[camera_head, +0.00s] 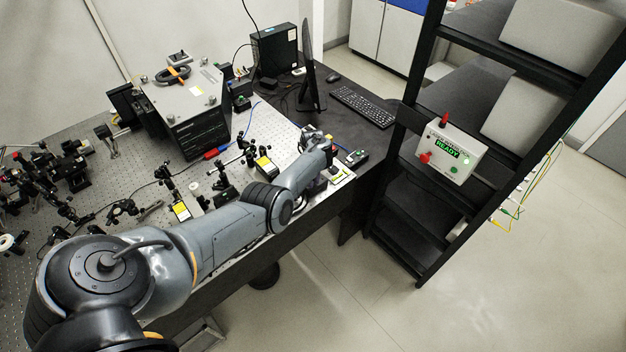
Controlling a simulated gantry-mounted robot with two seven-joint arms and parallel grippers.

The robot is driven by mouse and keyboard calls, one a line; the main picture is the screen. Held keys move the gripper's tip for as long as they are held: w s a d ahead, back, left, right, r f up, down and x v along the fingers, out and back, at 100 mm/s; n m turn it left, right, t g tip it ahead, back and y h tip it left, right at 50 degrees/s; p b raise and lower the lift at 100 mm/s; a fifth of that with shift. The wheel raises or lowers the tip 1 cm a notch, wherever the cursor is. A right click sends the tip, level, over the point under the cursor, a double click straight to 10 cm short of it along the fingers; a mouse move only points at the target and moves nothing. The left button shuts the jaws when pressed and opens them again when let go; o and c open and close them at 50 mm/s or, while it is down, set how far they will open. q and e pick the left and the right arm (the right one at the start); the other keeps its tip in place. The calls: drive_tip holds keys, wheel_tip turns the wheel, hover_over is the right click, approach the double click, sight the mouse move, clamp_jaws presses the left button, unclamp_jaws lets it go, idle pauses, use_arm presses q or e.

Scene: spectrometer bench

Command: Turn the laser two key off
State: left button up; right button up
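My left arm reaches in from the lower left, over the optical bench. Its gripper (331,152) is at the bench's right end, low beside a small dark control box (356,157) with a green light. The fingertips are small and partly hidden by the wrist, so I cannot tell whether they are open, shut or touching anything. Another small dark box (241,96) with a green part stands by the large instrument. I cannot make out the laser two key or its label; it may be hidden by the gripper. My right gripper is not in view.
The perforated optical bench (120,165) carries several optical mounts and a large black-and-grey instrument (187,105). A monitor (309,70) and keyboard (363,106) stand behind the gripper. A black rack (408,145) at right holds a white box (450,153) reading READY.

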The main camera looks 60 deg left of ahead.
use_arm(q)
drive_tip(key=shift+o, duration=0.9)
drive_tip(key=shift+r, duration=0.2)
wheel_tip(320, 180, up, 10)
drive_tip(key=p, duration=0.3)
drive_tip(key=shift+r, duration=0.25)
